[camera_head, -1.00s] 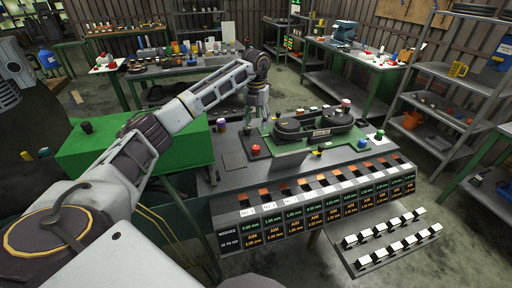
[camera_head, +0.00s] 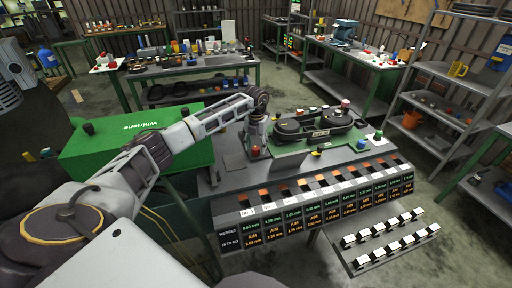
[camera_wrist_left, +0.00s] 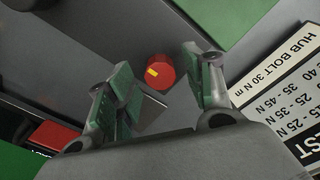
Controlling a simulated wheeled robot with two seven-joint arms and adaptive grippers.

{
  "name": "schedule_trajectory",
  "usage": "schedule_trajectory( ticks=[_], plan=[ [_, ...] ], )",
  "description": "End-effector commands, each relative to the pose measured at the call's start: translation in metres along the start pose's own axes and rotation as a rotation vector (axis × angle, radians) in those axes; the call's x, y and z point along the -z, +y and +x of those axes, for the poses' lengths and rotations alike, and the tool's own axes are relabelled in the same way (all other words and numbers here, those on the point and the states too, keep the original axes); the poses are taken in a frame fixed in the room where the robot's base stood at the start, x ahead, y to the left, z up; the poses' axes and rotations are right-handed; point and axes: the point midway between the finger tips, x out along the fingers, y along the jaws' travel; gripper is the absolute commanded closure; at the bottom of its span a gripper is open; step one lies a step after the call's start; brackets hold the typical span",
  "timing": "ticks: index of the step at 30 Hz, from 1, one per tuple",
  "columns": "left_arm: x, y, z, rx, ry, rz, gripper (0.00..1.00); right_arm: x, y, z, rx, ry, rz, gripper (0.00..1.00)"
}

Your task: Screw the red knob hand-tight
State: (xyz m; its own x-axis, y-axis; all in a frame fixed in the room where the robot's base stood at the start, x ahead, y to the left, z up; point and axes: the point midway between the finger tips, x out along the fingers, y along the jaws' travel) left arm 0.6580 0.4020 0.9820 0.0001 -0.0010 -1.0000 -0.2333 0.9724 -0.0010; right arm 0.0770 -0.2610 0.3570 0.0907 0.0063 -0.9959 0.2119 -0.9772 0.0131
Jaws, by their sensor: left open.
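The red knob (camera_head: 255,152) is at the left end of the green plate assembly on the workbench, mostly covered by my left gripper in the head view. In the left wrist view the red knob (camera_wrist_left: 160,70) is round with a yellow mark on its face. It shows between the two green-padded fingers of my left gripper (camera_wrist_left: 160,88), which is open. I see gaps between the knob and both fingers. My left gripper (camera_head: 254,141) points down at the knob in the head view. My right gripper is not in view.
A dark two-lobed housing (camera_head: 318,121) sits right of the knob. A green box (camera_head: 130,140) stands to the left. A row of labelled wedge bins (camera_head: 320,205) runs along the bench front. A torque chart (camera_wrist_left: 285,90) lies beside the gripper.

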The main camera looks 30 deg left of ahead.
Motion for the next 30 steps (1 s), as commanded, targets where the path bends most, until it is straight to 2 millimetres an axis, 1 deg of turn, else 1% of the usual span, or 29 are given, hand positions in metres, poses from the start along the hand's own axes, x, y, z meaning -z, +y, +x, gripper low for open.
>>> schedule_trajectory(
  ticks=[1, 6, 15, 16, 26, 27, 30],
  plan=[
    [0.0005, 0.0002, 0.0045, -0.001, 0.002, 0.000, 0.48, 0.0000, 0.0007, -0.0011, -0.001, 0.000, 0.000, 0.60],
    [0.0002, 0.0004, 0.0118, -0.001, 0.000, 0.000, 0.48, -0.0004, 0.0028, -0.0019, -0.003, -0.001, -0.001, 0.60],
    [0.0002, 0.0004, 0.0133, -0.001, 0.000, 0.000, 0.48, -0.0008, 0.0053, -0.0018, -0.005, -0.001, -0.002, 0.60],
    [0.0002, 0.0004, 0.0133, -0.001, 0.000, 0.000, 0.49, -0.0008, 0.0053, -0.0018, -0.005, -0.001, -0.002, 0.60],
    [0.0002, 0.0004, 0.0132, -0.001, 0.000, 0.000, 0.92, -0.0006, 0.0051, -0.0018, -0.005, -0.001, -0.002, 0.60],
    [0.0002, 0.0004, 0.0131, -0.001, 0.000, 0.000, 0.94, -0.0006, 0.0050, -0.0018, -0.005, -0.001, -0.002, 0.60],
    [0.0002, 0.0004, 0.0131, -0.001, 0.000, 0.002, 0.94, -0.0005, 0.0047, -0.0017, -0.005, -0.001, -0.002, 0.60]
  ],
)
